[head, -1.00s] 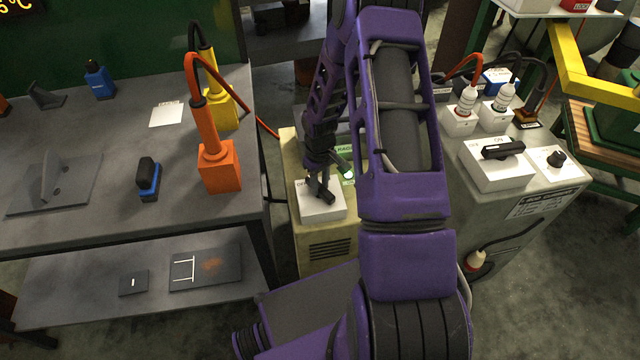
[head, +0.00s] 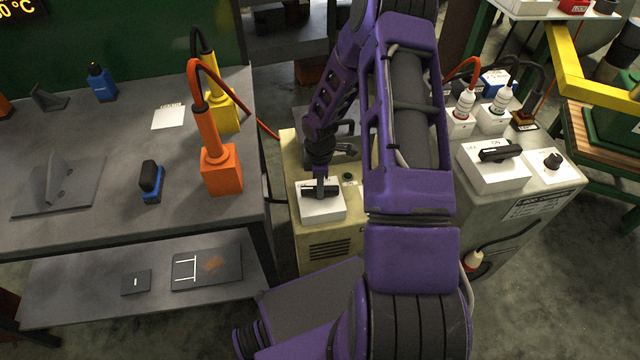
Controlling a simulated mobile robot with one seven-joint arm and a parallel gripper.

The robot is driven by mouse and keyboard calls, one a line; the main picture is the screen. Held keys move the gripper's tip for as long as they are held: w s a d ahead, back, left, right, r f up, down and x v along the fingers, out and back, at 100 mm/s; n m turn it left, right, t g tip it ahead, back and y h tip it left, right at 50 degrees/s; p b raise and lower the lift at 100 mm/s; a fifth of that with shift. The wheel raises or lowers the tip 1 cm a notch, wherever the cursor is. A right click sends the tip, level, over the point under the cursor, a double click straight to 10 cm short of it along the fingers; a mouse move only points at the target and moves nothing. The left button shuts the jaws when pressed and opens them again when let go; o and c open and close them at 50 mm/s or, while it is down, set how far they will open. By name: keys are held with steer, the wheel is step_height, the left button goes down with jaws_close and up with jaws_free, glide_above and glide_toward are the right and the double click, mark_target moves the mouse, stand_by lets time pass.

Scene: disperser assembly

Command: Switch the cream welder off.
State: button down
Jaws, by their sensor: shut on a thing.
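The cream welder (head: 303,237) stands in the middle, partly hidden behind my purple arm. A white switch box (head: 322,211) sits on its top, with a dark rotary handle (head: 332,191) lying roughly crosswise. My gripper (head: 319,187) points down at the box and is shut on the handle. The round lamp (head: 348,178) behind the box is dark. The box's lettering is mostly covered by my gripper.
A grey welder (head: 520,215) with its own white switch box (head: 494,168) stands at the right. A grey workbench (head: 90,215) at the left holds orange (head: 221,172) and yellow (head: 222,112) blocks with cables.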

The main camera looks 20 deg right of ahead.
steer(key=shift+n, duration=0.9)
steer(key=c, duration=0.6)
jaws_free()
steer(key=shift+r, duration=0.15)
step_height(320, 180, up, 17)
steer(key=p, duration=0.3)
steer(key=shift+r, duration=0.1)
